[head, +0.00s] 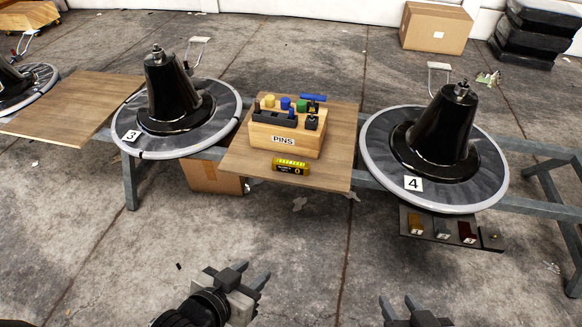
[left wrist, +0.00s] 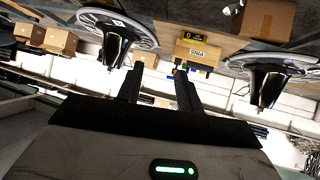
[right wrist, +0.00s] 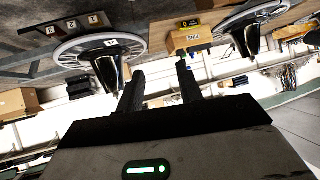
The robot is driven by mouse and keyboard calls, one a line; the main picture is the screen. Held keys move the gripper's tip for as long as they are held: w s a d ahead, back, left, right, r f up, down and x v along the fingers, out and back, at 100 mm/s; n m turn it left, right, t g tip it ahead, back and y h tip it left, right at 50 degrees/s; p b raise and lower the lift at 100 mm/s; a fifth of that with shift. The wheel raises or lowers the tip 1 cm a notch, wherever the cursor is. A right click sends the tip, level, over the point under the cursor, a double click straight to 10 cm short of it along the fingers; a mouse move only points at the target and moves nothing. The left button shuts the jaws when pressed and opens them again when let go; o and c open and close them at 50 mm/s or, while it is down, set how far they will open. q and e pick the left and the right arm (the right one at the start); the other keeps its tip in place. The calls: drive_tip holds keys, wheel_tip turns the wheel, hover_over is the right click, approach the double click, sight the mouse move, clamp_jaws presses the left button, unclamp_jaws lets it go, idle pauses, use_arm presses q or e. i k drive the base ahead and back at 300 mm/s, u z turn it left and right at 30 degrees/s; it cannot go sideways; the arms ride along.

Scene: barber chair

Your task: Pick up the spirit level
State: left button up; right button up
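The spirit level (head: 290,166) is a small yellow and black block. It lies on the front part of the wooden board (head: 240,163), in front of the wooden PINS box (head: 270,139). It also shows upside down in the left wrist view (left wrist: 195,37) and the right wrist view (right wrist: 189,22). My left gripper (head: 252,276) is open and empty, low in the head view, well short of the spirit level. My right gripper (head: 399,305) is open and empty at the bottom edge, right of the left one and also well short of it.
Black cones on round grey discs stand on both sides, disc 3 (head: 222,122) at left and disc 4 (head: 376,156) at right. A dark tray (head: 410,222) with small blocks hangs below disc 4. A grey metal frame (head: 547,207) supports everything. The concrete floor between my grippers and the board is clear.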

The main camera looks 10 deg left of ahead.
sight(296, 167)
drive_tip(key=k, duration=0.65)
drive_tip(key=u, duration=0.85)
drive_tip(key=i, duration=0.75)
drive_tip(key=u, duration=0.7)
drive_tip(key=i, duration=1.05)
drive_tip(key=z, duration=0.8)
drive_tip(key=i, duration=0.35)
drive_tip(key=z, duration=0.3)
